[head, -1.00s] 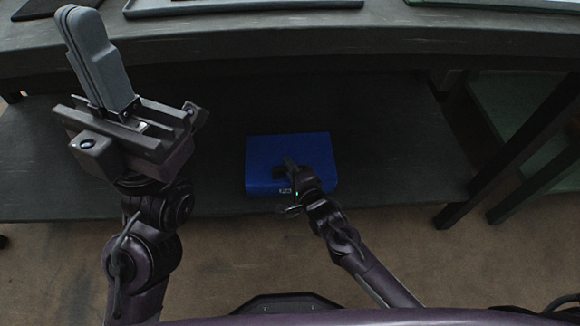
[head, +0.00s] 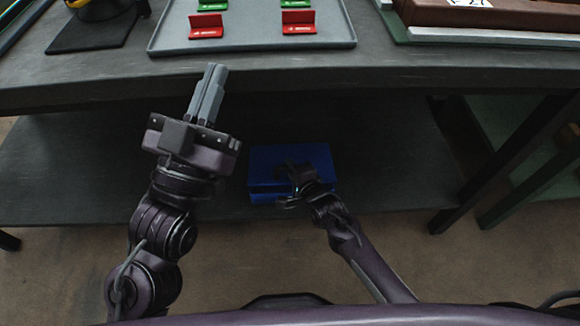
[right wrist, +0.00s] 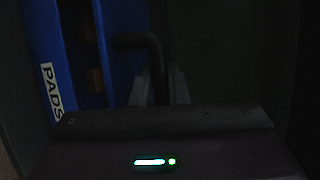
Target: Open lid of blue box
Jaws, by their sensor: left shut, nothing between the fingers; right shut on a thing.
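The blue box (head: 262,198) sits on the lower shelf under the table. Its blue lid (head: 268,161) is raised a little, with a dark gap between lid and box at the front. In the right wrist view the box front (right wrist: 45,85) carries a white PADS label, and brownish contents show in the gap beside the lid (right wrist: 118,62). My right gripper (head: 291,170) is shut on the dark lid handle (right wrist: 135,40); the arm hides part of the box. My left gripper (head: 208,92) is shut and empty, raised to the left, apart from the box.
The table top (head: 400,72) overhangs the shelf (head: 100,180). On it lie a grey tray (head: 250,42) with red and green pieces, a black mat (head: 95,30) and a brown case (head: 480,14). Dark table legs stand at the right. The shelf beside the box is clear.

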